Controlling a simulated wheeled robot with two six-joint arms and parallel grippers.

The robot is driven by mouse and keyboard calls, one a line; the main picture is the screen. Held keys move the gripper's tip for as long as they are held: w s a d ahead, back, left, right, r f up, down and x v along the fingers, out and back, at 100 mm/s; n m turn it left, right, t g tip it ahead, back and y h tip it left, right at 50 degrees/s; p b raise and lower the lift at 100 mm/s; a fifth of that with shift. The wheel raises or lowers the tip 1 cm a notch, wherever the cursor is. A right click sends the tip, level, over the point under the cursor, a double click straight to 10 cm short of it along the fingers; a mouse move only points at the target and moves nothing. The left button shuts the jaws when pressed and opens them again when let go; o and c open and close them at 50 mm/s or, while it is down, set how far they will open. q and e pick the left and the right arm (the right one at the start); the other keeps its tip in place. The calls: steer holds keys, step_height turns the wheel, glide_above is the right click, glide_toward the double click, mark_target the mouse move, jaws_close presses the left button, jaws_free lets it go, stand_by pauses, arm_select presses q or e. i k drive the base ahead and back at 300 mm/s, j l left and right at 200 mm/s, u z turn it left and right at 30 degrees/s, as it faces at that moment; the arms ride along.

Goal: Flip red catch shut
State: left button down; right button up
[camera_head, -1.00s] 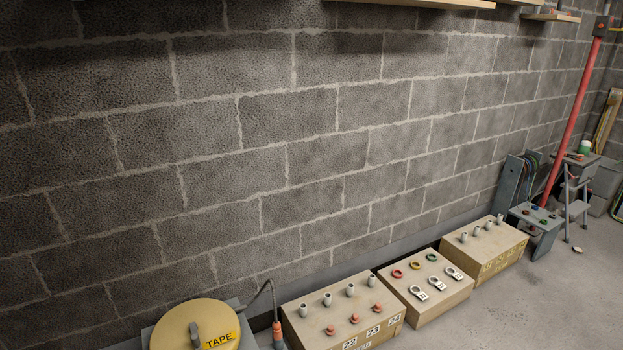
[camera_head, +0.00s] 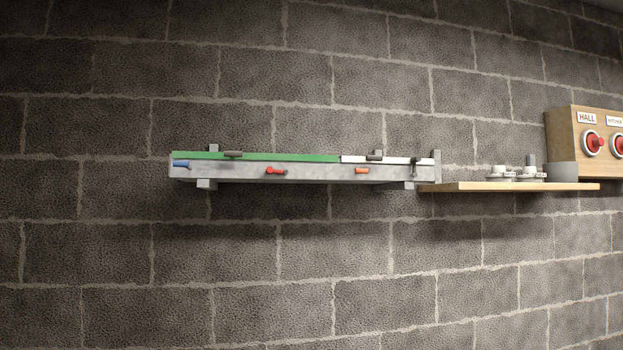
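A red catch (camera_head: 276,171) sits on the front face of a long grey trunking (camera_head: 230,173) fixed to the block wall. It lies roughly level, with a rounder end at its left; I cannot tell from here whether it is open or shut. A blue catch (camera_head: 181,164) is at the trunking's left end and an orange catch (camera_head: 362,170) is right of the red one. A green lid strip (camera_head: 290,157) and a white strip (camera_head: 405,161) run along the top. Neither of my grippers is in view.
A wooden shelf (camera_head: 508,187) with small grey and white fittings (camera_head: 515,172) joins on at the right. Beyond it is a wooden box (camera_head: 562,140) with red knobs (camera_head: 592,143). The wall below the trunking is bare.

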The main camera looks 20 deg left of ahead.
mark_target(270, 170)
steer(key=i+l, duration=0.15)
steer(key=i, duration=0.3)
steer(key=i+l, duration=0.15)
steer(key=i, duration=0.3)
steer(key=i+l+u, duration=0.1)
steer(key=i, duration=0.35)
steer(key=u, duration=2.6)
